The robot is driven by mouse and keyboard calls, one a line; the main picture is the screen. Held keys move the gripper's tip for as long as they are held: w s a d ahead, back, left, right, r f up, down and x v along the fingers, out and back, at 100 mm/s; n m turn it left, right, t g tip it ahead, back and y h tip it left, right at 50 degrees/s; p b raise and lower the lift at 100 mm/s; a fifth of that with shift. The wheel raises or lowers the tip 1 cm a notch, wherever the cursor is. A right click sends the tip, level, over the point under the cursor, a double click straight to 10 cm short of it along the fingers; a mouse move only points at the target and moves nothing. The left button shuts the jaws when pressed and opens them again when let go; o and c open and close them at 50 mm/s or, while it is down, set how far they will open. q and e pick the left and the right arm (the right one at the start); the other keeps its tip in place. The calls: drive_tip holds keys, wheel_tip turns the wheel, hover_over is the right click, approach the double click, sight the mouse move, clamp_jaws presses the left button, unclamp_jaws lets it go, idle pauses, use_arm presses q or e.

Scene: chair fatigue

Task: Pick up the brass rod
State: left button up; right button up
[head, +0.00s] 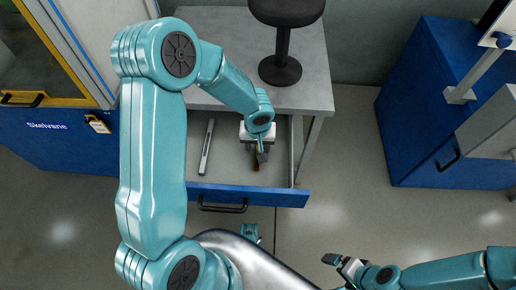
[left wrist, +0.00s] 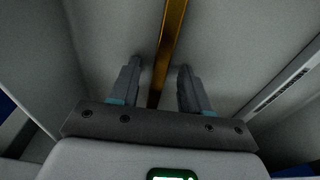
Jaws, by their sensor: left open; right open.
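The brass rod (left wrist: 171,35) shows in the left wrist view as a long golden bar running from the top edge down between my left fingers. In the head view only a small brownish part of the rod (head: 256,166) shows below my left gripper (head: 262,152), which reaches down into the open drawer (head: 237,193). My left gripper also shows in the left wrist view (left wrist: 158,70), open, with one finger on each side of the rod. I cannot tell whether the fingers touch it. My right gripper (head: 343,265) is open and empty over the floor at lower right.
A slim grey metal tool (head: 207,146) lies in the drawer, left of my gripper. A grey table (head: 222,28) with a black stand (head: 281,70) on it is above the drawer. A blue cabinet (head: 425,120) stands at right. The floor between is clear.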

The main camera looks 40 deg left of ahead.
use_arm(q)
clamp_jaws()
drive_tip(key=shift+r, duration=0.1)
